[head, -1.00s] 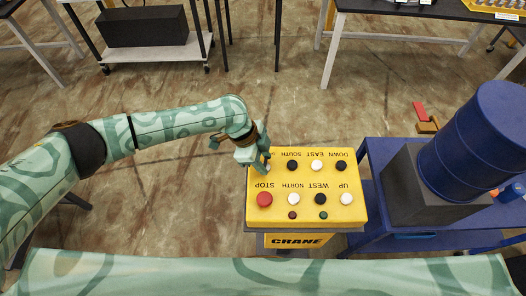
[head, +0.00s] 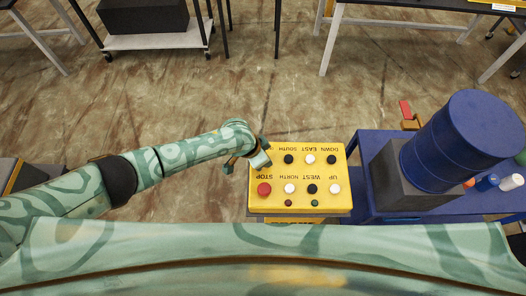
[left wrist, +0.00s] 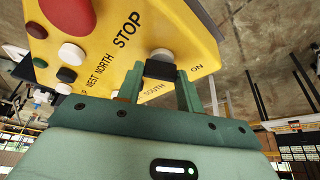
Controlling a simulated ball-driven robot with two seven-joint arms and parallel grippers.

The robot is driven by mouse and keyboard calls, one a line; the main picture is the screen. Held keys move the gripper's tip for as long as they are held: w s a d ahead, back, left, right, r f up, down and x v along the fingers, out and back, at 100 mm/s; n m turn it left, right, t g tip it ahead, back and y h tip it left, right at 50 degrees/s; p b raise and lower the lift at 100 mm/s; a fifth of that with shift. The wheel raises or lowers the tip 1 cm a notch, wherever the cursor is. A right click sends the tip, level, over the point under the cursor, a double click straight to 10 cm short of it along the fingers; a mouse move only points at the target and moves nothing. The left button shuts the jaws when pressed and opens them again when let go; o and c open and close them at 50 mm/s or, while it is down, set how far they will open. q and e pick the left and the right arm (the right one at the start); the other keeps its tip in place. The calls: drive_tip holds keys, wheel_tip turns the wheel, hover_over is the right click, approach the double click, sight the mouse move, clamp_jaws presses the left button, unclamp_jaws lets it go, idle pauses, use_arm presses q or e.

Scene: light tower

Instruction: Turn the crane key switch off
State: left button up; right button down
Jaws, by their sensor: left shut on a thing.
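The yellow crane control box (head: 298,204) stands in front of me, with its lettering upside down in the head view. My left gripper (head: 259,160) is over its far left corner. In the left wrist view, my left gripper (left wrist: 157,88) is shut on the crane key switch (left wrist: 160,69), a dark block by a pale round base on the yellow panel. The word ON shows beside it. The key's exact turn is hard to tell. In the head view the gripper hides the switch. My right gripper is not in view.
The red stop button (head: 264,189) is close to my gripper, with several black and white buttons to its right. A blue cart (head: 367,143) with a blue barrel (head: 463,140) stands right of the box. Open floor lies beyond.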

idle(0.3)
use_arm(q)
drive_tip(key=o, duration=1)
drive_tip(key=shift+r, duration=0.1)
drive_tip(key=shift+a+r+p, duration=0.1)
drive_tip(key=shift+r+p, duration=0.2)
drive_tip(key=p+v, duration=0.3)
drive_tip(key=v, duration=1.2)
drive_tip(key=shift+s+a+r, duration=0.1)
drive_tip(key=shift+s+r, duration=0.05)
drive_tip(key=shift+r, duration=0.1)
